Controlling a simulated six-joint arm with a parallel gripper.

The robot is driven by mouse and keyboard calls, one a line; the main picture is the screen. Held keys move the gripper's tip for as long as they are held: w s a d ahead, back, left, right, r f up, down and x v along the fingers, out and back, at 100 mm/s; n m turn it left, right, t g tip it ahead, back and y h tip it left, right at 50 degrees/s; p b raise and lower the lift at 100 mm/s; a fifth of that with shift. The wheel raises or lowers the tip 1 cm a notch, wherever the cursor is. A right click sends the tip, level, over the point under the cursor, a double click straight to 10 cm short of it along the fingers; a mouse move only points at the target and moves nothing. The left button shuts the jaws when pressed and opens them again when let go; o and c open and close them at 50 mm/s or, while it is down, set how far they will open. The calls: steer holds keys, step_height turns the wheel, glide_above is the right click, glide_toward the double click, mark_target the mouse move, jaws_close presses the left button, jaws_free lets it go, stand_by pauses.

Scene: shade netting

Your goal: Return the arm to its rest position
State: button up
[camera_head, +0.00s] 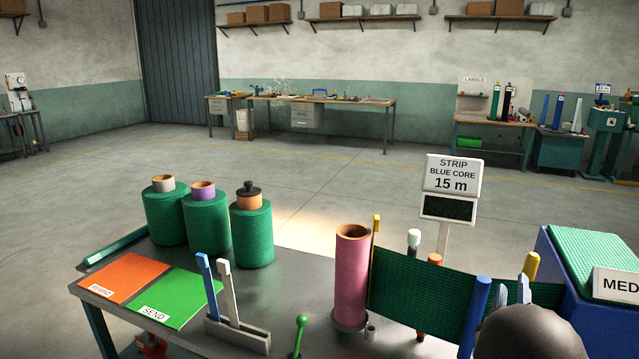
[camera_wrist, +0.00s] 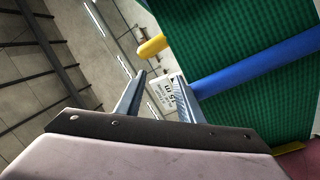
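My gripper (camera_head: 513,282) is at the lower right of the head view, beside the green netting strip (camera_head: 420,295) and close to a blue post (camera_head: 474,315). In the wrist view my gripper (camera_wrist: 155,90) points upward with its two fingers apart and nothing between them. The green netting (camera_wrist: 250,75), the blue post (camera_wrist: 255,62) and a yellow-topped post (camera_wrist: 152,46) show beyond the fingers. My wrist hides part of the table's right front.
A pink core (camera_head: 352,275) stands at the strip's left end. Green rolls (camera_head: 206,225), a lever stand (camera_head: 237,333) and orange and green mats (camera_head: 125,277) occupy the left. A blue box (camera_head: 575,290) is right. A sign (camera_head: 452,178) stands behind the strip.

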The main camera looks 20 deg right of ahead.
steer(key=w+a+r+n+t+p, duration=0.1)
steer(key=w+a+r+n+p, duration=0.15)
steer(key=n, duration=0.45)
steer(key=w+a+f+g+y+b, duration=0.1)
steer(key=w+a+f+y, duration=0.35)
steer(key=a, duration=0.35)
steer(key=w+a+f+y+b, duration=0.2)
steer(key=w+a+f+y, duration=0.15)
steer(key=a+f, duration=0.3)
steer(key=s+a+f+m+g+y+b, duration=0.1)
steer(key=a+f+m+g+y, duration=0.1)
steer(key=a+f, duration=0.35)
steer(key=s+a+f+m+g+y, duration=0.1)
steer(key=a+f+g+y, duration=0.1)
steer(key=a, duration=0.7)
steer(key=s+a+f+m+g+y+b, duration=0.1)
steer(key=s+a+f+m+g+y, duration=0.2)
steer(key=s+a, duration=0.55)
steer(key=s+a+f+g+b, duration=0.2)
steer(key=s+a+f+g, duration=0.2)
steer(key=s+a, duration=0.45)
step_height(320, 180, up, 13)
steer(key=p, duration=1.2)
steer(key=shift+w+a+f+m+p, duration=0.15)
steer(key=shift+a+m+p, duration=0.15)
steer(key=shift+a+p, duration=0.15)
